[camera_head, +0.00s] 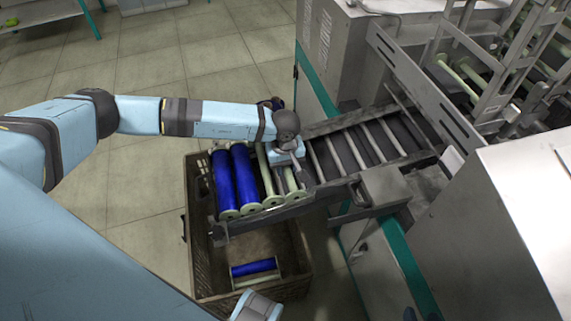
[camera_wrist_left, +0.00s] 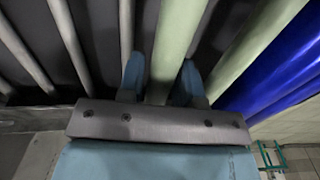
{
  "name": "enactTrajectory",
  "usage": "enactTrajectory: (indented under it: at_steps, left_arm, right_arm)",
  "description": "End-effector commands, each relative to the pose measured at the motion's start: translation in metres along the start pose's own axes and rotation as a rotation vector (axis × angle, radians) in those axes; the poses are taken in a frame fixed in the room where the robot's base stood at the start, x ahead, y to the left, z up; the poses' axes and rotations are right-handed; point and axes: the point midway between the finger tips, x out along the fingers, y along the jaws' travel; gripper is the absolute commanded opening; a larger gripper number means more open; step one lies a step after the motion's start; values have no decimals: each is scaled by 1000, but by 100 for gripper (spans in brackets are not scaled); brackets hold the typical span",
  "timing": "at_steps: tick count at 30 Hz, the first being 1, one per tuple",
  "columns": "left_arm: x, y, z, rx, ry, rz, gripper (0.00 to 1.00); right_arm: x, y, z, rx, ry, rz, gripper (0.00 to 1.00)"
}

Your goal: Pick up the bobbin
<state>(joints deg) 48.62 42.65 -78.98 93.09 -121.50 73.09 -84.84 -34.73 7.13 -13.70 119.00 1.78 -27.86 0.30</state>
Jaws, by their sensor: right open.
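My left gripper (camera_head: 287,160) reaches over a sloping rack (camera_head: 220,228) and points down at its bobbins. In the left wrist view, the two blue fingers (camera_wrist_left: 161,82) straddle a pale green bobbin (camera_wrist_left: 181,28). Whether they touch it or press on it is unclear. A second pale green bobbin (camera_wrist_left: 246,48) lies to its right, beside a blue bobbin (camera_wrist_left: 268,75). In the head view two blue bobbins (camera_head: 223,182) (camera_head: 244,176) lie left of the green ones (camera_head: 265,178). My right gripper's fingers are not visible.
A brown crate (camera_head: 194,245) stands under the rack with a blue bobbin (camera_head: 254,268) inside. The rack's bare rungs (camera_head: 345,147) run right, toward a grey machine (camera_head: 415,45). A grey cabinet (camera_head: 525,190) stands at the right.

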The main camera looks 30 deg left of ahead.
Motion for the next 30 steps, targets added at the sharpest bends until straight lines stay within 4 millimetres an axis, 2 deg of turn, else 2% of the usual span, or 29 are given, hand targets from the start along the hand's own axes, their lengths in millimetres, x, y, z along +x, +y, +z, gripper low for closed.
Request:
enactTrajectory:
  at_steps: [1,3,4,13,17,23,30]
  left_arm:
    - [0,0,0,0,0,0,20]
    - [0,0,0,0,0,0,4]
    - [0,0,0,0,0,0,0]
    - [-2,0,0,-1,0,1,0]
    - [-8,0,-1,-1,1,2,0]
    - [-36,1,-1,0,2,3,0]
    - [-98,3,-1,0,3,4,0]
  right_arm:
    - [0,0,0,1,0,0,47]
    - [0,0,0,1,0,0,47]
    - [0,0,0,2,0,0,47]
    - [0,-1,0,3,0,0,47]
    - [0,-1,0,3,-1,0,47]
    - [-1,-1,-1,4,-1,0,47]
    - [-2,0,-1,5,-4,0,47]
